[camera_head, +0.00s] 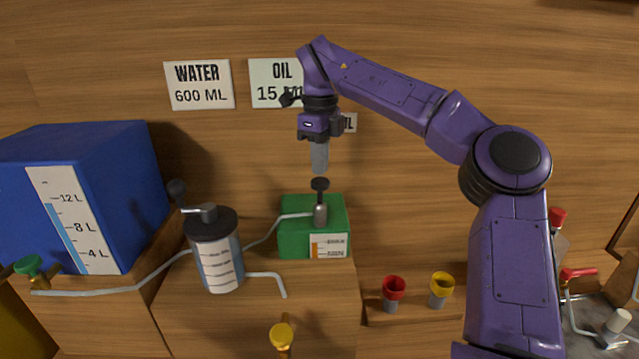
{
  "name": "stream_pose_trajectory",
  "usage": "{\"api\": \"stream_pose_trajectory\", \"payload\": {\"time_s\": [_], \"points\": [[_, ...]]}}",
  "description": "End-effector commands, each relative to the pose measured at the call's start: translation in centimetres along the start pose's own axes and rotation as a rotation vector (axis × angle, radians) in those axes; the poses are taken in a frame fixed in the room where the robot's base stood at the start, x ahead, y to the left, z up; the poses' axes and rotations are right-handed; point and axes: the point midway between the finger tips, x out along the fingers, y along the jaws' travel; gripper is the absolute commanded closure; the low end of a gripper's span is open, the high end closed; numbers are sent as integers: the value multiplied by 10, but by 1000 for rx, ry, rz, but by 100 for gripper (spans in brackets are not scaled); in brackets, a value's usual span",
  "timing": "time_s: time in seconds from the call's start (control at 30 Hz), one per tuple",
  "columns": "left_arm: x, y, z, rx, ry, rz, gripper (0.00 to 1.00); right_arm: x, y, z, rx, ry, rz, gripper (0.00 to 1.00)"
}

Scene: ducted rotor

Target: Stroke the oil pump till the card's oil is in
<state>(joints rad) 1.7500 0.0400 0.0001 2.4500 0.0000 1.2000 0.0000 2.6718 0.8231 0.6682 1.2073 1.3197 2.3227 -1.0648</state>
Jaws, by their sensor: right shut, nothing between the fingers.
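My left gripper is not in view.
A blue water tank (89,190) with a litre scale stands left. A clear measuring cylinder (217,262) with a crank stands beside the oil box, joined by thin pipes. The water card (199,85) reads 600 ML.

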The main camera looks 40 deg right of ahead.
Motion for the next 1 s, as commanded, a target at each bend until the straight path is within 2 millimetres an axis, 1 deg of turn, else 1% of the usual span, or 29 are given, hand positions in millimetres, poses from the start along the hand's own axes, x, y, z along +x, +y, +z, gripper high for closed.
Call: {"api": "stream_pose_trajectory", "payload": {"time_s": [0.17,1.0], "points": [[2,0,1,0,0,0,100,3,0,0,0,0,0,100],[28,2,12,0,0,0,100,41,0,0,0,0,1,100]]}}
